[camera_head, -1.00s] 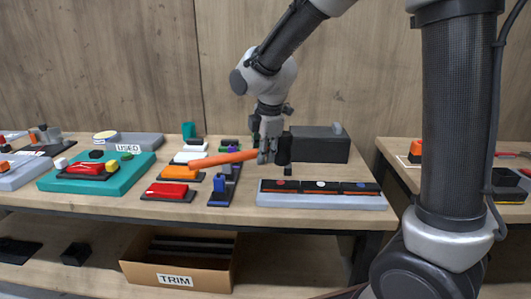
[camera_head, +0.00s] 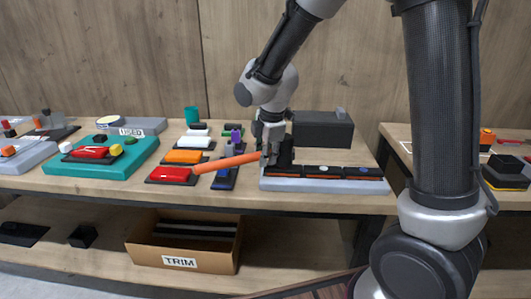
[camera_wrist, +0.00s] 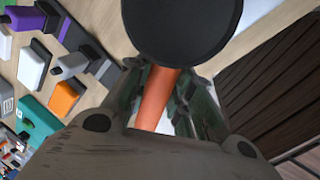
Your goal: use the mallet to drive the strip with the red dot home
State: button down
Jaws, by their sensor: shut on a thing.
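My gripper (camera_head: 270,148) is shut on the orange handle (camera_head: 228,162) of the mallet. The mallet's black head (camera_head: 286,153) is over the left end of a pale grey base (camera_head: 330,186). The black head (camera_wrist: 182,28) and orange handle (camera_wrist: 152,103) also show in the wrist view. Three dark strips lie in a row on the base. The middle one has a white dot (camera_head: 323,170) and the right one a blue dot (camera_head: 362,170). The left strip's red dot is hidden behind the mallet head; I cannot tell whether the head touches that strip.
A dark box (camera_head: 325,130) stands behind the base. Left of it are several coloured blocks on dark plates, including a red one (camera_head: 170,175), and a teal tray (camera_head: 60,165). A carton marked TRIM (camera_head: 185,262) is on the lower shelf. A second table (camera_head: 405,150) is at the right.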

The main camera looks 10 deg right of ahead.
jog(key=shift+f, duration=0.4)
jog(key=shift+f, duration=0.5)
jog(key=shift+r, duration=0.1)
dwell(0.3)
jog(key=shift+r, duration=3.45)
